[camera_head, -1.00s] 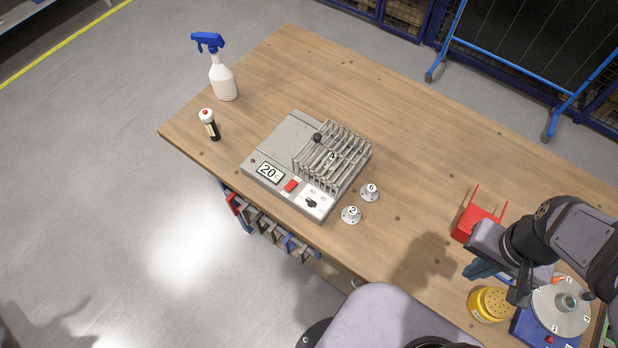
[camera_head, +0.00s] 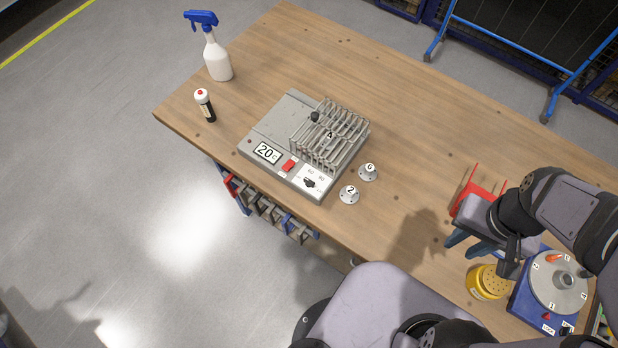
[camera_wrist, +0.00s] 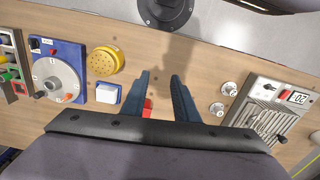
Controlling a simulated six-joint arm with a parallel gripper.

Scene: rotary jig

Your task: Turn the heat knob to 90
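The heat knob (camera_head: 309,183) is a small black knob on a white dial plate at the front right of the grey heating unit (camera_head: 262,128). Its exact setting is too small to read. The unit's display (camera_head: 266,153) reads 20. It also shows at the right of the wrist view, where its display (camera_wrist: 298,98) appears upside down. My gripper (camera_head: 467,250) is at the right of the table, well away from the knob. In the wrist view my gripper (camera_wrist: 158,82) has its two blue fingers apart with nothing between them.
A red switch (camera_head: 289,166) sits beside the display. Two numbered grey pieces (camera_head: 349,195) (camera_head: 368,172) stand right of the unit. A spray bottle (camera_head: 217,60) and a dark tube (camera_head: 205,105) stand at left. A red holder (camera_head: 470,190), yellow tub (camera_head: 486,282) and blue-based rotary jig (camera_head: 530,308) are near my gripper.

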